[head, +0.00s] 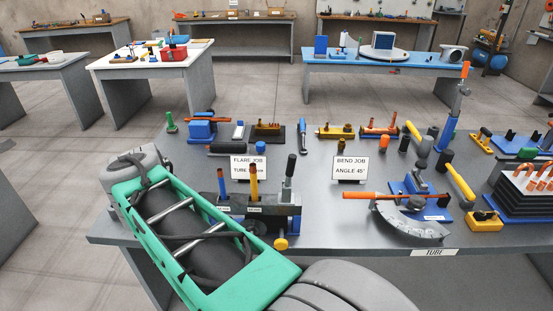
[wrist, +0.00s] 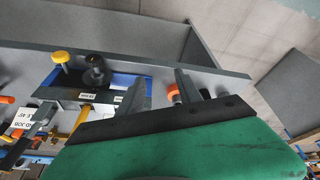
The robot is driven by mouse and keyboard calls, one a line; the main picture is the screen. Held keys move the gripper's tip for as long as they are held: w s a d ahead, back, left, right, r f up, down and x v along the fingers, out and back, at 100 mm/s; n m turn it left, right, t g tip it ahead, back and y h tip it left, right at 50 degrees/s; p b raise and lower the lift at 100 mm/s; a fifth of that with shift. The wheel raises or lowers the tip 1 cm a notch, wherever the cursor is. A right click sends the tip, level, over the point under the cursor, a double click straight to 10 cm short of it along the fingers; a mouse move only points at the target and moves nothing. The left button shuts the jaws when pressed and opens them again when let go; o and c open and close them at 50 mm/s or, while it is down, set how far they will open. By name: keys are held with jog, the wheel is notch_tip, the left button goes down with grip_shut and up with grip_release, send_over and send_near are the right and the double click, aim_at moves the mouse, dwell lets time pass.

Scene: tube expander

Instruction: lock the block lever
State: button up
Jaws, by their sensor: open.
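The blue-and-dark flaring block (head: 290,212) sits at the table's front edge, left of centre in the head view. A lever with a black grip (head: 288,170) stands upright at its right end. A yellow knob (head: 281,243) and a black round knob (head: 256,227) face its front. In the wrist view the yellow knob (wrist: 60,57) and black knob (wrist: 96,70) lie left of my gripper (wrist: 162,90). My gripper is open, its fingers beside the block. An orange-ended piece (wrist: 173,92) shows between the fingers; I cannot tell whether they touch it. My gripper is hidden in the head view.
The FLARE JOB sign (head: 248,168) and BEND JOB sign (head: 350,169) stand behind. A bender (head: 410,215) lies to the right. Bare tabletop shows between block and bender.

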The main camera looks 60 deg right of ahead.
jog(key=s+d+r+m+g+h+p, duration=0.1)
jog(key=d+r+m, duration=0.2)
jog(key=d, duration=0.3)
jog(key=s+d+r+m+g+p, duration=0.1)
jog(key=s+d+r+m, duration=0.15)
jog(key=d, duration=0.25)
jog(key=m+g+p, duration=0.2)
jog(key=m, duration=0.8)
send_near(289, 160)
notch_tip(289, 160, down, 4)
jog(key=shift+s+d+f+m+b, duration=0.15)
jog(key=shift+d+m, duration=0.1)
jog(key=shift+d, duration=0.15)
jog(key=shift+s+d+f+m+b, duration=0.15)
jog(key=shift+d+f+m, duration=0.05)
jog(key=shift+d, duration=0.15)
jog(key=x, duration=0.6)
jog(key=shift+d+f+b, duration=0.25)
jog(key=shift+f+b, duration=0.1)
jog(key=shift+d+f+h, duration=0.1)
jog(key=shift+f+h, duration=0.15)
jog(key=shift+h, duration=0.05)
jog(key=shift+c, duration=0.2)
grip_shut()
